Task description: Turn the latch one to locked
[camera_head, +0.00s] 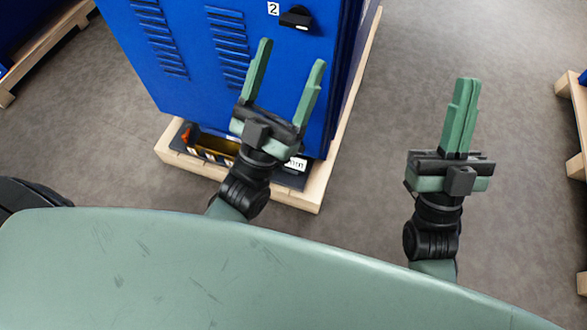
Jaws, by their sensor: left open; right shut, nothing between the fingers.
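A black latch (296,18) sits near the top right of the blue cabinet's front, beside a white label (273,8) with the number 2. No latch labelled one shows in this view. My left gripper (290,68) is open and empty in front of the cabinet, with its fingertips below the latch in the picture. I cannot tell how far it is from the cabinet. My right gripper (467,82) is shut and empty, over the floor to the right of the cabinet.
The blue cabinet (185,60) with vent slots stands on a wooden pallet (300,195). A black base part with a yellow-brown piece (215,146) is at its foot. More pallets (575,100) stand at the right edge and upper left. Grey floor (380,130) is clear between.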

